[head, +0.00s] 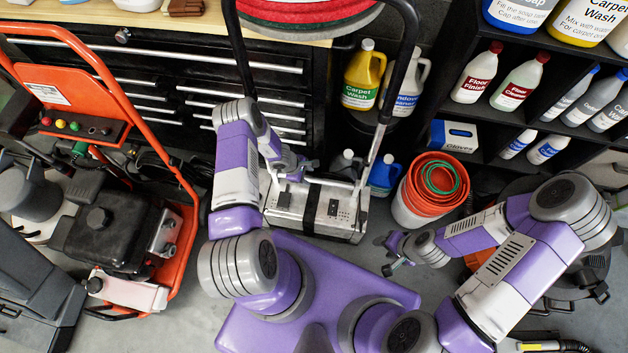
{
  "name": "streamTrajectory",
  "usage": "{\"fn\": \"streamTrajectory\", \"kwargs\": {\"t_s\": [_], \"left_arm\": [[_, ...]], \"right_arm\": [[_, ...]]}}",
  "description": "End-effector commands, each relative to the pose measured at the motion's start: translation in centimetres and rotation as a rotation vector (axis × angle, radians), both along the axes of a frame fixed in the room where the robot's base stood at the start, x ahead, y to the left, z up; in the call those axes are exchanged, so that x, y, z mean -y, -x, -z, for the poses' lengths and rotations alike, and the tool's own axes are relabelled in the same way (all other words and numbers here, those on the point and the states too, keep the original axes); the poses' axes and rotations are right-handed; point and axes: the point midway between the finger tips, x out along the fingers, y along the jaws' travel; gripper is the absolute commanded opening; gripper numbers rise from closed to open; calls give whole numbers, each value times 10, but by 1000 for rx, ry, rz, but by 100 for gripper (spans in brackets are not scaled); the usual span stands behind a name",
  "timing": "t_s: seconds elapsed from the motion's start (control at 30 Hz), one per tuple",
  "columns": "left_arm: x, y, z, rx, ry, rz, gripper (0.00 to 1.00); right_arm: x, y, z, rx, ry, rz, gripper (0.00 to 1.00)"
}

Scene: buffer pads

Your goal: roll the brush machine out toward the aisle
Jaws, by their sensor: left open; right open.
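The brush machine looks like the low silver unit (314,207) with a tall black-and-grey handle, standing on the floor in front of the black drawer cabinet. Its handle rises on both sides toward the top of the view. My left gripper (296,168) is open, just above the rear of the silver unit and between the handle's uprights; I cannot tell whether it touches anything. My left arm hides part of the machine's left side. My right gripper (393,257) is open and empty, low over the floor to the right of the machine.
An orange-framed engine machine (120,225) stands left. A bucket with orange rims (432,190) stands close right of the brush machine. Shelves of bottles (510,85) and the drawer cabinet (150,75) line the back. Bare floor (385,225) shows between the brush machine and my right gripper.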

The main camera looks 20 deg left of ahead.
Motion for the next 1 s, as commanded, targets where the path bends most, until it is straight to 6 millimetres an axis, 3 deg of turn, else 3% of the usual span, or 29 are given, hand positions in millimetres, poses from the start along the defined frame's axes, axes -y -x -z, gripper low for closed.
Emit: {"fn": "streamTrajectory", "kwargs": {"t_s": [0.13, 0.5, 0.93, 1.0], "left_arm": [[-2, -8, 13, 10, 7, -37, 52], [16, -22, 64, 9, 6, -34, 52], [20, -26, 71, 8, 6, -35, 52], [20, -26, 71, 8, 6, -35, 42]], "right_arm": [[0, 0, 7, 1, 0, 0, 51], [0, 0, 37, 0, 0, 0, 51], [0, 0, 41, 0, 0, 0, 51], [0, 0, 41, 0, 0, 0, 51]]}}
